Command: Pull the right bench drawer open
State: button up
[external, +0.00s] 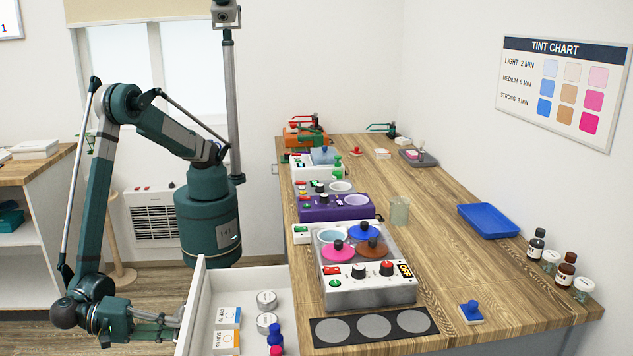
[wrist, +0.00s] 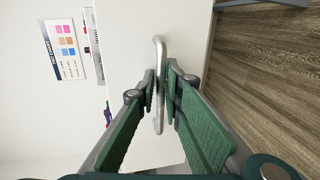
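The bench drawer (external: 197,300) stands pulled out from the bench at the bottom of the external view, with its inside showing. Its white front panel (wrist: 130,40) fills the middle of the wrist view, with a metal bar handle (wrist: 159,48) on it. My gripper (external: 178,321) is at the outer face of the drawer front. In the wrist view the green fingers of my gripper (wrist: 162,88) lie close on both sides of the handle and appear shut on it. The handle is hidden in the external view.
Inside the drawer are small boxes (external: 228,328), round tins (external: 267,310) and a blue bottle (external: 275,335). The wooden bench top (external: 450,260) holds a wax heater-like unit (external: 365,285), a purple unit (external: 335,208) and a blue tray (external: 488,220). Wooden floor (wrist: 265,70) is clear beside the drawer.

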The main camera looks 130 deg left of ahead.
jog(key=shift+s, duration=0.1)
dwell(0.3)
jog(key=v, duration=1.1)
jog(key=shift+s+d, duration=0.25)
jog(key=shift+d, duration=0.1)
jog(key=shift+r, duration=0.1)
